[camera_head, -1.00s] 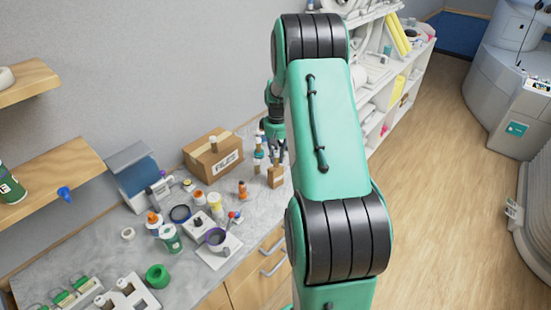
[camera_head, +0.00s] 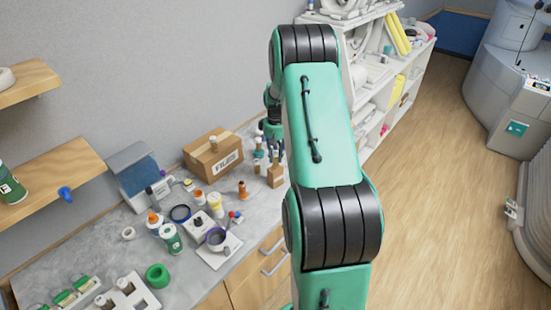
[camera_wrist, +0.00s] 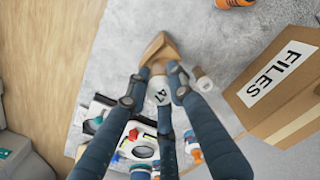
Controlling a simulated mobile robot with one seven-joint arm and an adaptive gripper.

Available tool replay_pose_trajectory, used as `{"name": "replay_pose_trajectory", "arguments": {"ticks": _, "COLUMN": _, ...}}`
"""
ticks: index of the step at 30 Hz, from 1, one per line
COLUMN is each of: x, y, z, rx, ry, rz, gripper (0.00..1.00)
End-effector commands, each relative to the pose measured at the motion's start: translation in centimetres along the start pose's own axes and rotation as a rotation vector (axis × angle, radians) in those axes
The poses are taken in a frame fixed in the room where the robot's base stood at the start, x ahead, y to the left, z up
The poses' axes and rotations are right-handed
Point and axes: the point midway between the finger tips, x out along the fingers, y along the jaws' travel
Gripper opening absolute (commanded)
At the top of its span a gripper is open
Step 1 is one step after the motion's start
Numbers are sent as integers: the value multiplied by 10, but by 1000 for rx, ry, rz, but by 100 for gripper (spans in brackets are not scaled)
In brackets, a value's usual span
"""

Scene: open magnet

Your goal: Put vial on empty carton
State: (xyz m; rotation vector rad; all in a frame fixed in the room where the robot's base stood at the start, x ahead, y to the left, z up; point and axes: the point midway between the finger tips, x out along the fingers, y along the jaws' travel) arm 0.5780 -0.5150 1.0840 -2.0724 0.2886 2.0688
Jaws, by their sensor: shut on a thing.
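A white vial with a "47" label (camera_wrist: 160,91) is between my blue fingers in the wrist view. My gripper (camera_wrist: 158,83) is shut on it. A small plain brown carton (camera_head: 276,176) stands at the counter's right edge in the head view. Its brown top (camera_wrist: 158,47) shows just past the vial in the wrist view; I cannot tell whether they touch. In the head view my gripper (camera_head: 273,148) is above and behind this carton, partly hidden by my arm. A larger carton marked FILES (camera_head: 212,160) stands to its left.
Another small vial (camera_wrist: 204,83) stands close beside my fingers. White shelves (camera_head: 385,85) stand behind my arm.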

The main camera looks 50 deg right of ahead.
Motion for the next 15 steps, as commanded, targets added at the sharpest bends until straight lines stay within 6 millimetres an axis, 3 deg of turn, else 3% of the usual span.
{"name": "replay_pose_trajectory", "arguments": {"ticks": 4, "x": 12, "y": 0, "z": 0, "rx": 0, "ry": 0, "rz": 0, "gripper": 0}}
{"name": "replay_pose_trajectory", "arguments": {"ticks": 15, "x": 14, "y": 0, "z": 0, "rx": 0, "ry": 1, "rz": 1, "gripper": 0}}
